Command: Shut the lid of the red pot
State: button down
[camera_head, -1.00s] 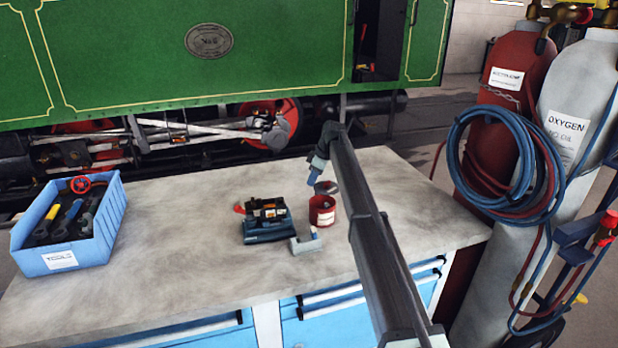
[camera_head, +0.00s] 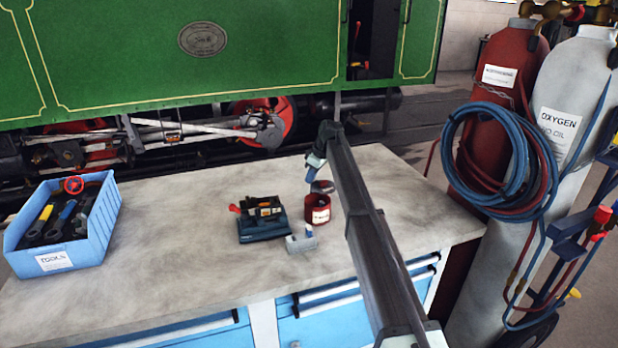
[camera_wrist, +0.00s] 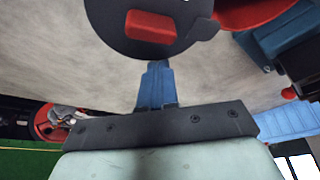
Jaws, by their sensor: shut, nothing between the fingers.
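The red pot (camera_head: 317,211) stands on the workbench, right of the vise. Its dark lid (camera_head: 323,187) is open, raised and tilted at the pot's far side. In the wrist view the lid (camera_wrist: 185,35) is a dark disc with a red tab (camera_wrist: 149,26), and part of the red pot (camera_wrist: 245,12) shows at the top right. My gripper (camera_head: 309,178) is above and just left of the lid. In the wrist view its shut blue fingers (camera_wrist: 157,68) are empty and end close to the lid's edge; I cannot tell if they touch.
The blue and black vise (camera_head: 262,220) is left of the pot. A small grey block (camera_head: 301,242) lies in front of it. A blue tool bin (camera_head: 65,225) stands at the far left, with bare workbench (camera_head: 170,235) between. Gas cylinders and coiled hoses (camera_head: 500,165) are at the right.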

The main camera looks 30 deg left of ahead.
aim_at(325, 180)
jog(key=d+m, duration=0.1)
jog(key=m, duration=0.1)
jog(key=d+m+t, duration=0.1)
jog(key=m+t, duration=0.1)
jog(key=m, duration=0.1)
jog(key=shift+w+d+m+h, duration=0.3)
jog(key=shift+d, duration=0.1)
jog(key=d+m, duration=0.1)
jog(key=m+t, duration=0.1)
jog(key=m, duration=0.1)
jog(key=d+m+h, duration=0.1)
jog(key=m, duration=0.1)
jog(key=shift+s+d, duration=0.25)
jog(key=shift+d, duration=0.05)
jog(key=m, duration=0.1)
jog(key=d+m+h, duration=0.1)
jog(key=m, duration=0.1)
jog(key=shift+s+t, duration=0.4)
jog(key=m, duration=0.1)
jog(key=s+d+m+h, duration=0.1)
jog(key=m, duration=0.2)
jog(key=shift+s+d, duration=0.25)
jog(key=shift+s, duration=0.05)
jog(key=shift+s+d+m+h, duration=0.15)
jog(key=shift+m+h, duration=0.15)
jog(key=shift+m, duration=0.1)
jog(key=shift+s+d, duration=0.15)
jog(key=shift+s, duration=0.5)
